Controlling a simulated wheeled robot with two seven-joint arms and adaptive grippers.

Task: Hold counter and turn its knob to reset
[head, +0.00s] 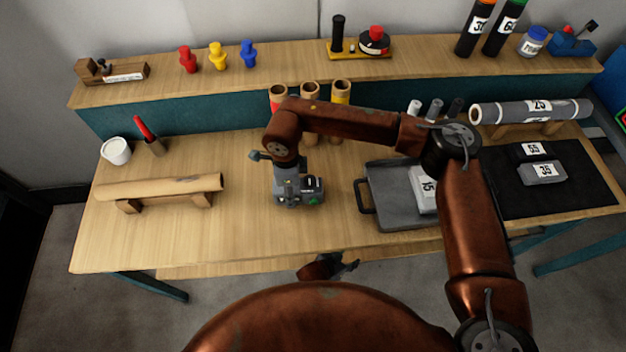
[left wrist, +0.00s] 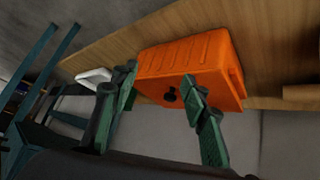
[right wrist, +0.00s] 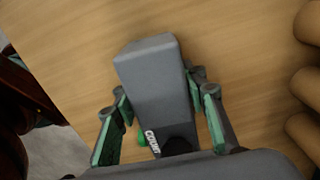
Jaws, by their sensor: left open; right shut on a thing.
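The counter (head: 315,184) is a small grey box on the table, in front of the cardboard tubes. My right gripper (head: 290,190) reaches down on it from above. In the right wrist view, my right gripper (right wrist: 160,118) has its green-padded fingers on both sides of the counter (right wrist: 155,75). A partly hidden white label, a small green part and a dark part show at its near end; I cannot tell which is the knob. My left gripper (head: 345,266) is open and empty, low at the table's front edge. The left wrist view shows its spread fingers (left wrist: 158,88).
An orange bin (left wrist: 190,65) lies beyond my left fingers. A grey tray (head: 390,218) stands right of the counter, a cardboard roll on a wooden stand (head: 160,187) at left. Tubes (head: 311,92) stand behind. Bare table lies between counter and roll.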

